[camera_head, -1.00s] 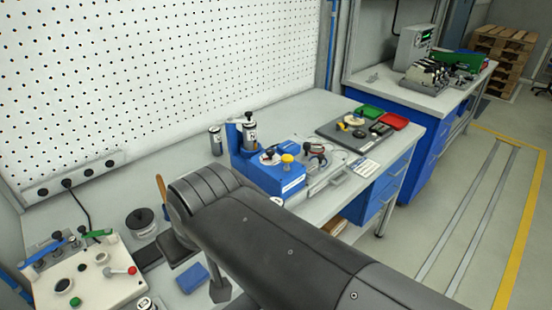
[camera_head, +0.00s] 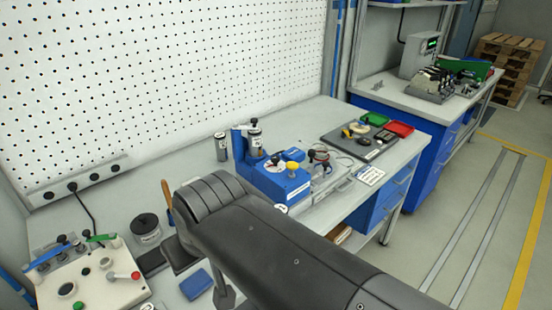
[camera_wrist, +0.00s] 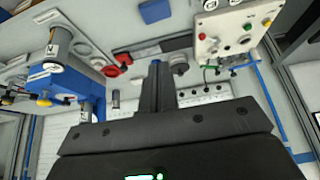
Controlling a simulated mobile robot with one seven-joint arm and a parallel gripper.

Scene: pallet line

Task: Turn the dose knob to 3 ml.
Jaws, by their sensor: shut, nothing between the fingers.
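A blue dosing unit (camera_head: 268,181) stands on the bench, with an upright silver-and-black cylinder (camera_head: 255,138) at its back. A yellow knob (camera_head: 292,167) and black knobs with white faces sit on its top. I cannot tell which is the dose knob, and its scale is too small to read. In the wrist view the blue unit (camera_wrist: 88,72) is at the left, with the yellow knob (camera_wrist: 43,101) below it. My gripper (camera_wrist: 158,66) is shut and empty in the middle of the wrist view, apart from the unit.
A white control panel (camera_head: 85,283) with buttons and levers stands front left. A black round container (camera_head: 145,226) and a blue block (camera_head: 196,284) lie nearby. A dark tray (camera_head: 357,144), green bin (camera_head: 374,119) and red bin (camera_head: 399,129) are farther back. A pegboard (camera_head: 160,80) backs the bench.

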